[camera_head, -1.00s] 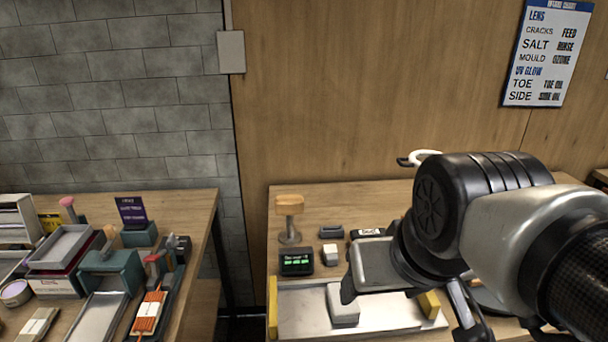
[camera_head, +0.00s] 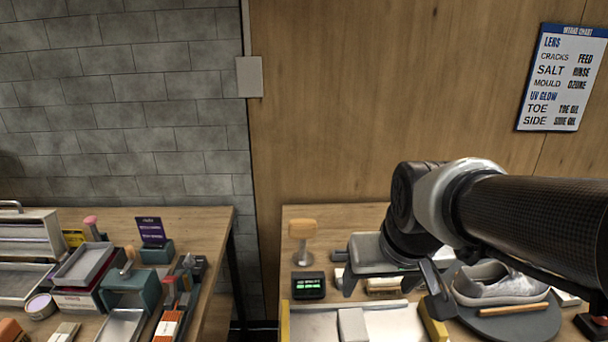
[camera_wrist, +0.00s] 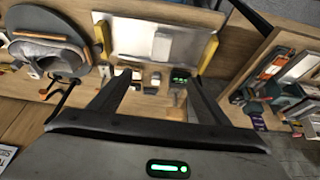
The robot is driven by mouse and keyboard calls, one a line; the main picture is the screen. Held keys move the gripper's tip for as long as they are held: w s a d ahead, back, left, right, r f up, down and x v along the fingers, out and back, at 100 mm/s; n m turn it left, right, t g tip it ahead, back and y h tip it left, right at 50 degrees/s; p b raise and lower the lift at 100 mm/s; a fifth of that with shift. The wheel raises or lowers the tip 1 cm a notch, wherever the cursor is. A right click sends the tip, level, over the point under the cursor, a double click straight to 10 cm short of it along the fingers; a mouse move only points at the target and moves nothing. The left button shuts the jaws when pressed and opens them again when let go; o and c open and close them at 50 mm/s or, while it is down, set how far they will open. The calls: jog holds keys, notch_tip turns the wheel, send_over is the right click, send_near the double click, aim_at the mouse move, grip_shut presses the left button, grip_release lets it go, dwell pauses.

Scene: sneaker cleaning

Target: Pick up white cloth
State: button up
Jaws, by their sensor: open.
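A pale, flat folded piece that looks like the white cloth (camera_head: 352,325) lies on the light tray (camera_head: 395,322). It also shows in the wrist view as a pale rectangle (camera_wrist: 163,45) near the tray's middle. My gripper (camera_head: 393,292) is open and empty, with its fingers spread. In the head view it is above the table, behind and to the right of the cloth. In the wrist view my fingertips (camera_wrist: 158,80) are apart, and the cloth is beyond them. The head view cuts off the cloth's front part.
A grey sneaker (camera_head: 500,284) sits on a round dark turntable (camera_head: 515,325) at the right. A black device with a green display (camera_head: 308,285), a wooden-topped stand (camera_head: 302,232) and a small brush (camera_head: 383,285) are behind the tray. Yellow bars (camera_head: 433,325) flank the tray. A cluttered table is at left.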

jog(key=b, duration=0.5)
send_over(354, 324)
jog(key=s, duration=0.3)
jog(key=f, duration=1.8)
jog(key=shift+w+f, duration=0.25)
jog(key=shift+f, duration=0.1)
jog(key=shift+b+x, duration=0.6)
jog(key=shift+x, duration=2.15)
jog(key=shift+f+b, duration=0.25)
jog(key=shift+b, duration=0.05)
jog(key=shift+c, duration=0.4)
jog(key=c, duration=1.2)
jog(key=shift+o, duration=0.2)
jog(key=shift+r, duration=0.15)
